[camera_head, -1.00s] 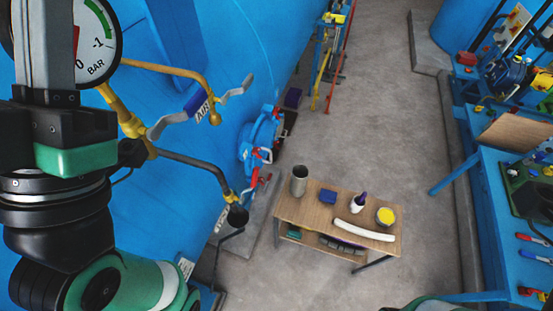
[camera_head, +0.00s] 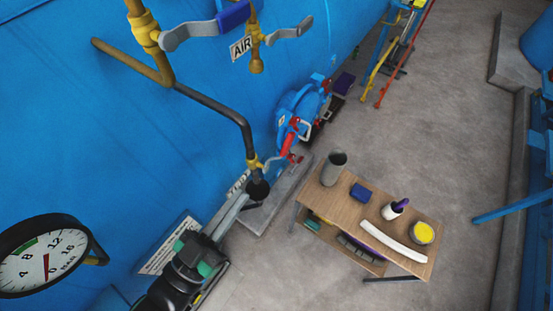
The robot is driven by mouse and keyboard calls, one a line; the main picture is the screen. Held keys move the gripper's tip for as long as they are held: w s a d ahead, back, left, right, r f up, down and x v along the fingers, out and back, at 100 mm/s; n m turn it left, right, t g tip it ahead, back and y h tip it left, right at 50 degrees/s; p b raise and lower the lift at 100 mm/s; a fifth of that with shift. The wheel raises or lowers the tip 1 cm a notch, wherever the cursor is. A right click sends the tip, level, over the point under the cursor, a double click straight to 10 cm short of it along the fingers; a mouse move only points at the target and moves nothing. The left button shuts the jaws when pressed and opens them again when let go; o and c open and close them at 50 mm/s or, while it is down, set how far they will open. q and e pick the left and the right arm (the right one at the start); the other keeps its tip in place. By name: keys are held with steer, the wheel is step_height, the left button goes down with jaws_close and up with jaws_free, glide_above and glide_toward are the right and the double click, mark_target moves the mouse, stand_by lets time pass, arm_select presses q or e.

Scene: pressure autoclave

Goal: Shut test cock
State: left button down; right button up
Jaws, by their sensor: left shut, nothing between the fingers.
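A brass cock (camera_head: 253,163) with a small red-tipped lever (camera_head: 293,158) sits low on the dark bent pipe (camera_head: 205,98), above a black funnel (camera_head: 258,189). Higher up, a brass valve (camera_head: 146,35) has a grey and blue lever (camera_head: 212,24). A smaller brass cock (camera_head: 256,50) with a grey lever (camera_head: 290,29) is beside the AIR label (camera_head: 241,46). I cannot tell for sure which is the test cock. My left gripper (camera_head: 240,203) points up and right, shut and empty, with its tips by the funnel. Whether they touch it is unclear. My right gripper is not in view.
A round pressure gauge (camera_head: 42,256) stands at the lower left before the blue wall. A blue flanged fitting (camera_head: 302,108) is behind the funnel. A wooden table (camera_head: 350,212) with a grey cup, white bottle and yellow-topped tin stands right. Grey floor (camera_head: 430,135) is clear beyond it.

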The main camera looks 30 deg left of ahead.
arm_select(q)
steer(key=p, duration=0.1)
glide_toward(288, 139)
step_height(288, 139, up, 3)
steer(key=w, duration=0.2)
steer(key=w+f+b, duration=0.1)
steer(key=w+b, duration=0.1)
steer(key=shift+w+d+f, duration=0.2)
steer(key=shift+w+f, duration=0.05)
steer(key=shift+f, duration=0.15)
steer(key=shift+w+f+b, duration=0.2)
steer(key=shift+w+b, duration=0.2)
steer(key=shift+w, duration=0.15)
steer(key=shift+d+r, duration=0.1)
